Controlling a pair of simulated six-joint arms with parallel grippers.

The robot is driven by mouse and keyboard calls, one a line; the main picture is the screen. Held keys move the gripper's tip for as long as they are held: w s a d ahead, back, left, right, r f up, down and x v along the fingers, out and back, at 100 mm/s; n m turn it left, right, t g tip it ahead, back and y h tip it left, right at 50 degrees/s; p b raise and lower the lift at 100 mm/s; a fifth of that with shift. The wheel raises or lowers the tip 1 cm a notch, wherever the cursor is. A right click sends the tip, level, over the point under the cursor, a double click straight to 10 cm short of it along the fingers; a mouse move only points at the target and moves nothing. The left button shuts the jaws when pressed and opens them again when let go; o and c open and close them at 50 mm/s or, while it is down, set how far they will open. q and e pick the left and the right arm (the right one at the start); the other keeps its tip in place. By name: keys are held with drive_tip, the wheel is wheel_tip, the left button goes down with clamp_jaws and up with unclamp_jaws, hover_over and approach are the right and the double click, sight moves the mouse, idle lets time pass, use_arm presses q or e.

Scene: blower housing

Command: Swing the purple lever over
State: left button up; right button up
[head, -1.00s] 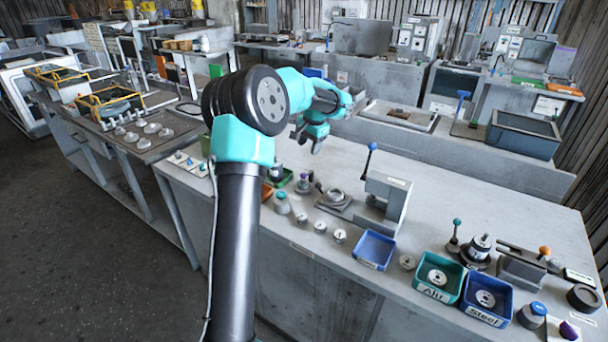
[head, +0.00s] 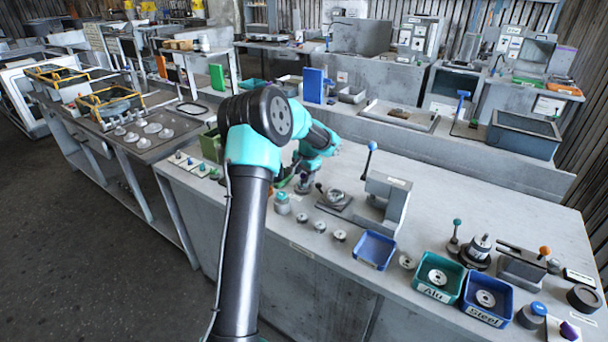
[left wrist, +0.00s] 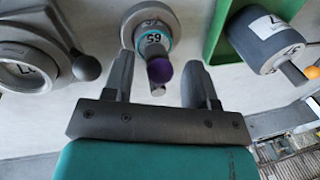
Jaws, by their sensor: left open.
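The purple lever knob (left wrist: 159,70) sits on a small round grey fixture (left wrist: 150,28) with a teal label reading 65. In the left wrist view it lies between the two fingers of my left gripper (left wrist: 160,84), which is open, with a gap on each side of the knob. In the head view my left gripper (head: 303,186) is low over the bench, and it hides most of this fixture. Another purple knob (head: 569,330) is on a white block at the bottom right of the head view. My right gripper is not in view.
Left in the wrist view is a round grey fixture with a black ball lever (left wrist: 86,67). On the right, a grey cylinder (left wrist: 268,38) lies in a green tray (left wrist: 222,30). A lever press (head: 383,205) and a blue tray (head: 374,250) stand further right on the bench.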

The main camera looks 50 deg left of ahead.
use_arm(q)
drive_tip(key=c, duration=0.9)
